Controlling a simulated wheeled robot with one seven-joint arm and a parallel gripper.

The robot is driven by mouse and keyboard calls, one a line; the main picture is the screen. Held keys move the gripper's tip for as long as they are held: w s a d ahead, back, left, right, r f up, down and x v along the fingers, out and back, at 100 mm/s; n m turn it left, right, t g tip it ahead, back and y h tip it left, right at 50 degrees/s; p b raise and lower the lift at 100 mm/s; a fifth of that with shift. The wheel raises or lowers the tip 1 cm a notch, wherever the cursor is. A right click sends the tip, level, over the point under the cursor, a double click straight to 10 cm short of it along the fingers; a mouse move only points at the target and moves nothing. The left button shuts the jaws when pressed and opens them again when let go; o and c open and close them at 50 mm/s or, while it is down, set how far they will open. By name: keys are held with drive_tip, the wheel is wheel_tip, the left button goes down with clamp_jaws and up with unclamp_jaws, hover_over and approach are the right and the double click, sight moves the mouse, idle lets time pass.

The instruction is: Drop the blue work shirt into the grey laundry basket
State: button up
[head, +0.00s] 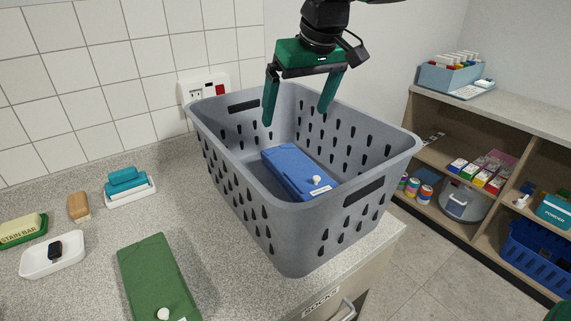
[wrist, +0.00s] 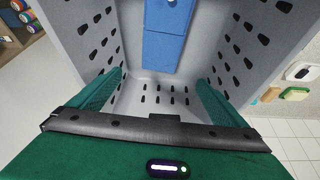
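The grey laundry basket (head: 264,204) stands on the speckled counter, and its inner wall fills much of the wrist view (wrist: 85,45). The blue work shirt (head: 296,171), folded flat with a white button, lies inside the basket; it also shows in the wrist view (wrist: 163,45). My gripper (head: 296,116) is above the basket's far part, fingers pointing down, spread wide and empty. In the wrist view the open fingers (wrist: 160,88) have nothing between them, and the shirt is apart from them.
A folded green garment (head: 152,275) lies on the counter left of the basket. A white dish with a dark watch (head: 53,252), a brush (head: 79,207) and a soap dish (head: 130,190) stand further left. Shelves (head: 490,150) with boxes and cans stand at the right.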

drive_tip(key=shift+r, duration=0.1)
drive_tip(key=v, duration=1)
drive_tip(key=shift+r, duration=0.25)
drive_tip(key=shift+s+d, duration=0.15)
drive_tip(key=shift+s, duration=0.05)
